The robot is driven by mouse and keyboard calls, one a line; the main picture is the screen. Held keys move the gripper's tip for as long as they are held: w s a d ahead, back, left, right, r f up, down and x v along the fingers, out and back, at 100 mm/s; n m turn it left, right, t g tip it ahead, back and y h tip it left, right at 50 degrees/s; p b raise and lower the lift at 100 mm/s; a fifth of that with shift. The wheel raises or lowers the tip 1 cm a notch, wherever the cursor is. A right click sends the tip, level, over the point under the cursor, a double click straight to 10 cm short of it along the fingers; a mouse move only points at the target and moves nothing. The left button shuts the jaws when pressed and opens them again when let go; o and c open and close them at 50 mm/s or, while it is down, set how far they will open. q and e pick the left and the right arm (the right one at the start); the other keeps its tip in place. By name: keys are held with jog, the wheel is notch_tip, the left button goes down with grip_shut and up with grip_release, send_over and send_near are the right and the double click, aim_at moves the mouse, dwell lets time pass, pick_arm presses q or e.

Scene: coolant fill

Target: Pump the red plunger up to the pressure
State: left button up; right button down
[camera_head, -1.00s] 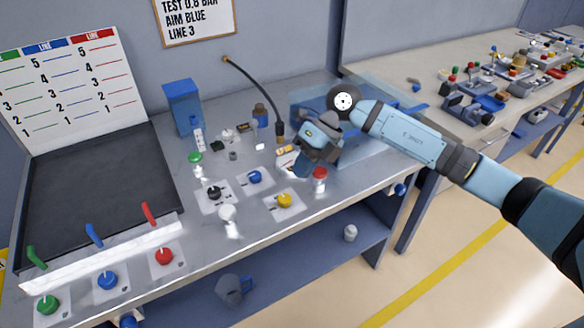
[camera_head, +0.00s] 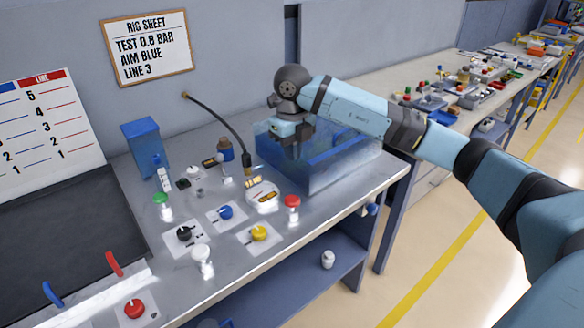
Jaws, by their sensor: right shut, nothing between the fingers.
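The red plunger (camera_head: 292,201) is a red cap on a white post near the bench's front right edge. A small white gauge-like unit (camera_head: 262,194) sits just left of it; its reading is too small to tell. My right gripper (camera_head: 296,152) points down, shut and empty, over the near part of the clear blue tank, behind the plunger and apart from it. My left gripper is not in view. The rig sheet (camera_head: 148,47) on the wall reads "TEST 0.8 BAR, AIM BLUE, LINE 3".
Blue (camera_head: 226,212), yellow (camera_head: 259,232) and black (camera_head: 184,233) knobs and a white post (camera_head: 203,262) stand left of the plunger. A black hose (camera_head: 222,122) arches behind. The blue tank (camera_head: 340,162) fills the back right of the bench.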

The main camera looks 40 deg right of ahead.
aim_at(293, 199)
notch_tip(293, 199, down, 13)
jog(key=shift+r+p, duration=0.1)
jog(key=shift+p, duration=0.35)
notch_tip(293, 199, down, 3)
jog(key=shift+f+b, duration=0.1)
jog(key=shift+b, duration=0.9)
jog(key=shift+s+r, duration=0.1)
jog(key=shift+r, duration=0.1)
jog(key=shift+f, duration=0.1)
